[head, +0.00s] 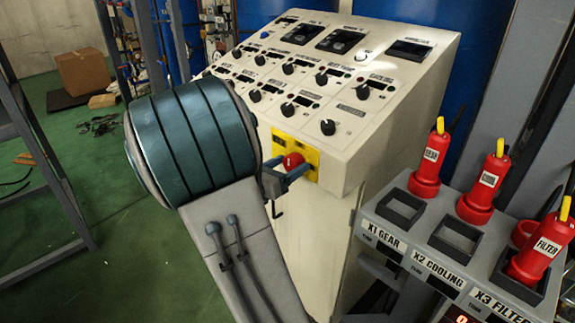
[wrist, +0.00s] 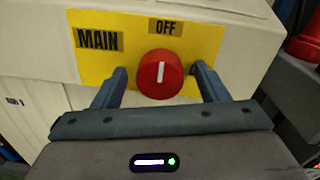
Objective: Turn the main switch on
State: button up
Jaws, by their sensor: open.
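The main switch (wrist: 160,74) is a round red knob with a white mark, on a yellow plate (wrist: 100,62) labelled MAIN and OFF. In the wrist view the white mark points up toward the OFF label. The red knob also shows in the head view (head: 293,161), low on the front of the cream control console (head: 345,160). My gripper (wrist: 160,82) is open, with one finger on each side of the knob. I cannot tell whether the fingers touch it. In the head view my arm hides part of the yellow plate and the gripper (head: 288,176) is partly visible.
Black knobs and displays cover the console's sloped top. A grey rack (head: 455,235) labelled X1 GEAR, X2 COOLING and X3 FILTER, with red plugs (head: 432,160), stands at the right. Green floor lies open at the left, near a grey frame (head: 40,170) and cardboard box (head: 83,70).

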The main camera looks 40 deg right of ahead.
jog(key=c, duration=1)
